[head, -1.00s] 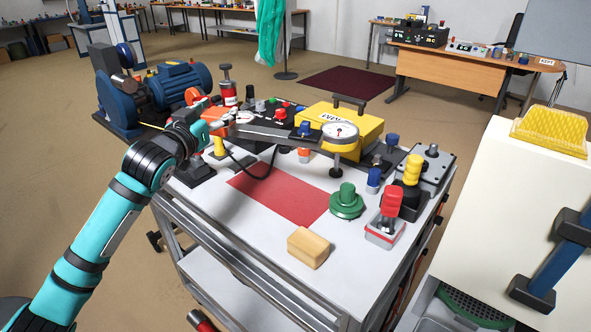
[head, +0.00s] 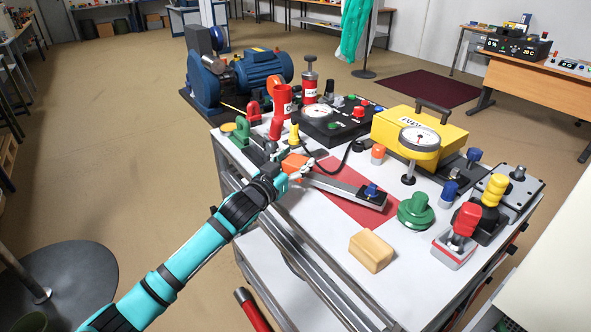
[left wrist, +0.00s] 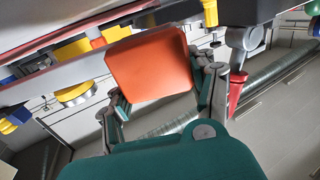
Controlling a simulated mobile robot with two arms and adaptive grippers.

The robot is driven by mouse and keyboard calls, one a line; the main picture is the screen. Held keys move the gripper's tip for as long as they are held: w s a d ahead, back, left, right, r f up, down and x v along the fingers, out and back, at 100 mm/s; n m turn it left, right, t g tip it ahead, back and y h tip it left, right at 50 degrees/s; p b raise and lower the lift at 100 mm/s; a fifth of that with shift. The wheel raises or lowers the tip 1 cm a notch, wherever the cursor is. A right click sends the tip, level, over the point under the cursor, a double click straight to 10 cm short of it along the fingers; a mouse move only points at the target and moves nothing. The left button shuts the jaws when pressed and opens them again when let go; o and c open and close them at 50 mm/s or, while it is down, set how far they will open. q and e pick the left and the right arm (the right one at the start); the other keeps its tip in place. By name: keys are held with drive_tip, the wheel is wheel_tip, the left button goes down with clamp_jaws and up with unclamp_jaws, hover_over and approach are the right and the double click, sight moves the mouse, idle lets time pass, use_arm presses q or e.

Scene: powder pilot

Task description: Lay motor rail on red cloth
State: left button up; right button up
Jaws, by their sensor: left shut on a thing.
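The motor rail (head: 343,190) is a grey bar with an orange end block and a blue knob at its far end. My left gripper (head: 296,171) is shut on the orange end block, which fills the space between the fingers in the left wrist view (left wrist: 152,66). The red cloth (head: 343,207) lies flat on the white cart top. The rail lies across the cloth in the head view, its knob end over the right part. I cannot tell whether the rail touches the cloth. The orange end is near the cloth's left edge. My right gripper is not in view.
A green knob (head: 415,211) and a wooden block (head: 371,251) stand right of and in front of the cloth.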

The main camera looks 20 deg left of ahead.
use_arm(q)
drive_tip(key=shift+f, duration=1.1)
drive_tip(key=shift+f, duration=0.15)
drive_tip(key=o, duration=1.6)
drive_tip(key=shift+f, duration=0.1)
drive_tip(key=shift+c, duration=0.2)
drive_tip(key=shift+s, duration=0.15)
drive_tip(key=v, duration=1.2)
drive_tip(key=shift+r, duration=0.2)
